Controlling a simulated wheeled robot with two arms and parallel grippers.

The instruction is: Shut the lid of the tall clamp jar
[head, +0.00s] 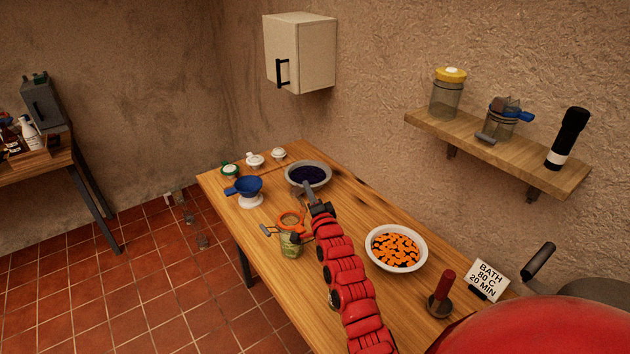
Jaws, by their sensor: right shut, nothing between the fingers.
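A clamp jar (291,246) with greenish contents stands on the wooden table, left of my right arm. Its lid (291,219), edged by an orange ring, appears raised and tilted above the mouth. A grey clamp part sticks out at the jar's left. My right gripper (308,187) is shut and empty, beyond the jar and a little to its right, by the near rim of the dark-filled bowl. Whether it touches the bowl is unclear. My right arm hides the table to the jar's right. My left gripper is out of view.
The bowl of dark contents (290,170) stands behind the jar. A blue funnel (244,186) on a white base is at left, with small lidded jars (255,161) behind. A bowl of orange pieces (371,246), a red-handled tool (443,288) and a sign (487,281) stand right.

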